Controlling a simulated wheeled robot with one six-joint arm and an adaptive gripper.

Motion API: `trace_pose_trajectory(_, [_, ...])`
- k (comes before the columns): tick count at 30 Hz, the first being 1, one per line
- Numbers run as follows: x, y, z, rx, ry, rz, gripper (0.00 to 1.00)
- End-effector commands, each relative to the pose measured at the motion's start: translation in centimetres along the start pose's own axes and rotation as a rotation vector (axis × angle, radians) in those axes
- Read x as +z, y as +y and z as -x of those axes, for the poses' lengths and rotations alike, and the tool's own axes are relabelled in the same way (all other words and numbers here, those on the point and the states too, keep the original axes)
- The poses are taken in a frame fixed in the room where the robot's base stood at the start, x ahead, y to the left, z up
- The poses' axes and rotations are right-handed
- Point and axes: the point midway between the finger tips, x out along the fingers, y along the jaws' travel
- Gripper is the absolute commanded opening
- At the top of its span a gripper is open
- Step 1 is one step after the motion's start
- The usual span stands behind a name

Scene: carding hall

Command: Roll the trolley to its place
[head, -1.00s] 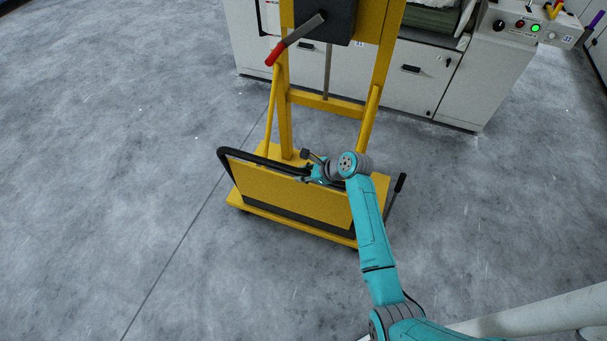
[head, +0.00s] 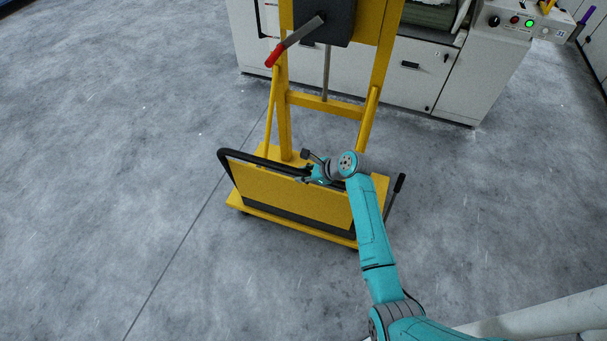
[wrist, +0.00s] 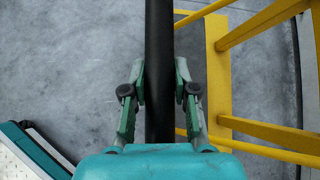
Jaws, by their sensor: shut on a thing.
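The yellow trolley (head: 290,188) stands upright on the floor in the middle of the head view, with a tall yellow frame and a black push bar along its near side. My gripper (head: 305,175) is at the push bar (head: 235,154), right of the bar's middle. In the wrist view the black bar (wrist: 159,60) runs between the two fingers of my gripper (wrist: 159,88), which are shut on it. The yellow frame (wrist: 218,70) shows to the right there. The trolley's wheels are mostly hidden under its base.
A light grey machine (head: 440,75) with a control panel (head: 530,22) stands close behind the trolley. A crank with a red grip (head: 274,55) juts from the trolley's frame. A black lever (head: 397,188) stands at its right side. Grey floor (head: 110,150) lies clear to the left.

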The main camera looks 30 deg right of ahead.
Motion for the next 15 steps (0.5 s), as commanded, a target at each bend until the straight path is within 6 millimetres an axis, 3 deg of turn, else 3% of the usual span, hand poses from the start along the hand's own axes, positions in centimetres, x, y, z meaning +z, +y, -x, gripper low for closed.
trace_pose_trajectory(4, [-0.19, 0.53, -0.22, 0.012, 0.003, 0.000, 0.00])
trace_pose_trajectory(5, [-0.19, 0.52, -0.22, 0.012, 0.003, 0.000, 0.33])
trace_pose_trajectory(8, [-0.18, 0.45, -0.18, 0.010, 0.003, 0.000, 0.57])
trace_pose_trajectory(15, [-0.08, 0.18, -0.07, 0.004, 0.001, 0.000, 0.57])
